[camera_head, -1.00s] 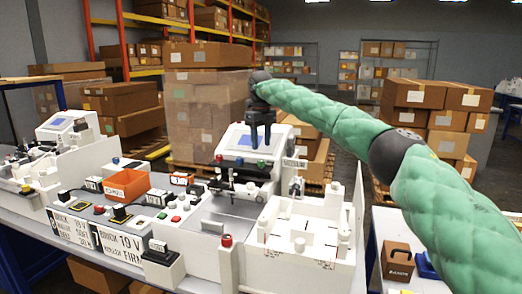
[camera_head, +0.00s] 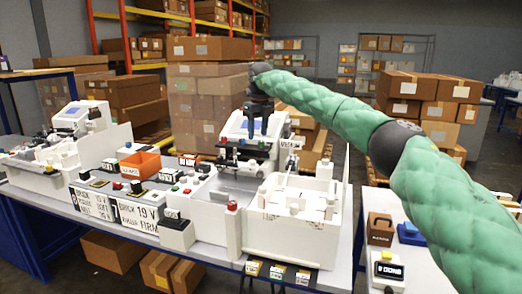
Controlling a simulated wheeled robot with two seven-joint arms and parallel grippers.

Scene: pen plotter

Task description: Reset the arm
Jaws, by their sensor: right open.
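My right arm, in a green padded sleeve, reaches in from the right edge of the head view. My right gripper (camera_head: 257,127) is black, points down and is open and empty. It shows in front of the plotter's white console with a blue screen (camera_head: 247,127); I cannot tell how far apart they are. The pen plotter (camera_head: 222,183) stands on the bench, with a white walled box (camera_head: 291,240) at its right front. My left gripper is not in view.
An orange bin (camera_head: 140,164) and several small labelled boxes and buttons sit on the bench (camera_head: 75,222) left of the plotter. A side table at right holds a brown box (camera_head: 380,228) and a blue item (camera_head: 411,233). Stacked cartons (camera_head: 208,100) stand behind.

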